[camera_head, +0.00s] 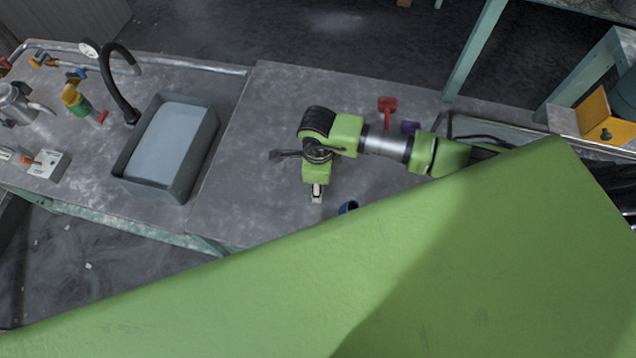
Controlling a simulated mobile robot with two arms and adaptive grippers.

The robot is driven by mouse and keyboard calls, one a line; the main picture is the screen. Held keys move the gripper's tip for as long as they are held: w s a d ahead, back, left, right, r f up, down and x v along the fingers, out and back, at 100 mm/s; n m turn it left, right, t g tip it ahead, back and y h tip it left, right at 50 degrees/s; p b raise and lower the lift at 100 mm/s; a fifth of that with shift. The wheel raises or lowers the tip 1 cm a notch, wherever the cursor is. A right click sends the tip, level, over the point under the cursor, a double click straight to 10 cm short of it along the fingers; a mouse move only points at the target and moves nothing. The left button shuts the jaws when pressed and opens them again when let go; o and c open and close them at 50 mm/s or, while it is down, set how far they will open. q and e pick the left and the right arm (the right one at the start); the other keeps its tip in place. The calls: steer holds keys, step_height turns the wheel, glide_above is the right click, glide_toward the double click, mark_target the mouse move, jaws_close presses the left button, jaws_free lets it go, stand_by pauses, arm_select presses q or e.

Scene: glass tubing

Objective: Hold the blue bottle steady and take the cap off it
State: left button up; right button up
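A small dark blue round thing (347,207) shows on the grey worktop at the edge of a big green surface that covers the lower part of the view. It may be the blue bottle, but most of it is hidden and no cap can be made out. My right gripper (317,194) comes in on the arm from the right and points down the picture, a little left of the blue thing and apart from it. Its fingers are too small to tell open from shut. My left gripper is not in view.
A grey basin (207,140) with a pale inside stands to the left, beside a black curved tap (122,80). A red object (387,105) and a purple one (410,127) are behind the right arm. The worktop (250,190) between basin and gripper is clear.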

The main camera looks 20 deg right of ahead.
steer(key=shift+r, duration=0.1)
steer(key=shift+r, duration=0.2)
step_height(320, 180, up, 12)
steer(key=b, duration=0.1)
